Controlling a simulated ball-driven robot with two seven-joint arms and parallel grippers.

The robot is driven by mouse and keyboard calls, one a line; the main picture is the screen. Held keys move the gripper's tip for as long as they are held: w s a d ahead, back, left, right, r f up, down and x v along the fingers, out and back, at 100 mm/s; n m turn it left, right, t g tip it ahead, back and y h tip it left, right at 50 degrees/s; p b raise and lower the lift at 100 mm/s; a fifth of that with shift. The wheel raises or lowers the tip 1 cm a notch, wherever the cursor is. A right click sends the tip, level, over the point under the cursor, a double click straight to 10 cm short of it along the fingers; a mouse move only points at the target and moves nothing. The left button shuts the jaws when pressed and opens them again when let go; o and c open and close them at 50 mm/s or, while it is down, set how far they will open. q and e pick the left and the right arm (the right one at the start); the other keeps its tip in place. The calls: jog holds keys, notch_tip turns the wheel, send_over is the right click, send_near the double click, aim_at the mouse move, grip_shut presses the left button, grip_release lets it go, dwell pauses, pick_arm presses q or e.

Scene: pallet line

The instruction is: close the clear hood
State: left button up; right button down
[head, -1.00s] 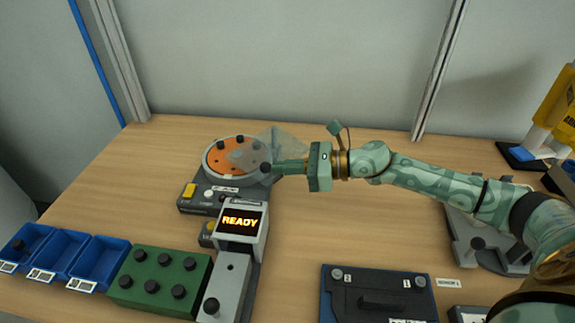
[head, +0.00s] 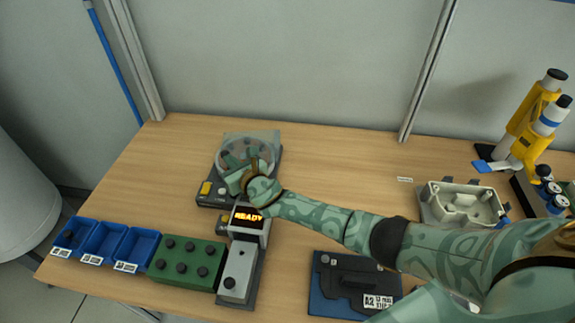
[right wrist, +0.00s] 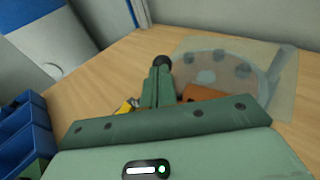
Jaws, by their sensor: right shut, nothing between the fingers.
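The clear hood (head: 262,137) is at the round disk station (head: 211,200) on the back left of the table. In the right wrist view the clear hood (right wrist: 286,85) spreads over much of the disk, which looks pale through it. An orange part (right wrist: 205,92) shows brighter near my fingers. I cannot tell whether the hood is fully down. My right gripper (head: 230,160) is shut and empty at the station, partly hidden by its own wrist. In the right wrist view its fingers (right wrist: 160,75) end beside a black knob (right wrist: 162,62). My left gripper is not in view.
Blue bins (head: 136,249) and a green block (head: 188,262) line the front left. A dark blue plate (head: 335,295) lies front centre. The back middle table is clear.

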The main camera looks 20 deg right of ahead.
aim_at(222, 155)
jog(key=w+h, duration=0.1)
jog(key=w+a+m+b, duration=0.1)
jog(key=w+m+h, duration=0.1)
jog(key=shift+w+a+f+h, duration=0.2)
jog(key=shift+w+a+h, duration=0.05)
jog(key=shift+a+h, duration=0.05)
jog(key=shift+w+r+m+h+b, duration=0.1)
jog(key=shift+w+m+h+b, duration=0.25)
jog(key=shift+h+b, duration=0.1)
jog(key=shift+a+r, duration=0.1)
jog(key=shift+r, duration=0.05)
jog(key=shift+w+r, duration=0.1)
jog(key=shift+r, duration=0.1)
